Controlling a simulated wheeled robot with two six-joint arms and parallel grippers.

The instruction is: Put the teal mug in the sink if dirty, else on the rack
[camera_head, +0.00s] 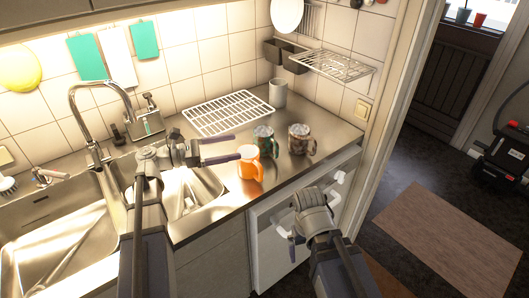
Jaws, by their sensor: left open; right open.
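The teal mug (264,138) stands upright on the steel counter, with brownish patches on its visible side. An orange mug (250,163) stands just in front of it, and a brown-and-pale blotchy mug (299,139) stands to its right. The sink (60,240) is at the left, with a second basin (190,192) partly behind my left arm. A white wire rack (228,112) lies on the counter behind the mugs. My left gripper (236,147) is open and empty, pointing right, just left of the mugs. My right gripper (308,215) is open, low before the cabinet; its fingers are mostly hidden.
A grey cup (278,92) stands at the rack's right end. A faucet (100,110) arches over the sink, with a soap caddy (148,122) beside it. A wire shelf (332,65) hangs on the wall. The counter right of the mugs is clear.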

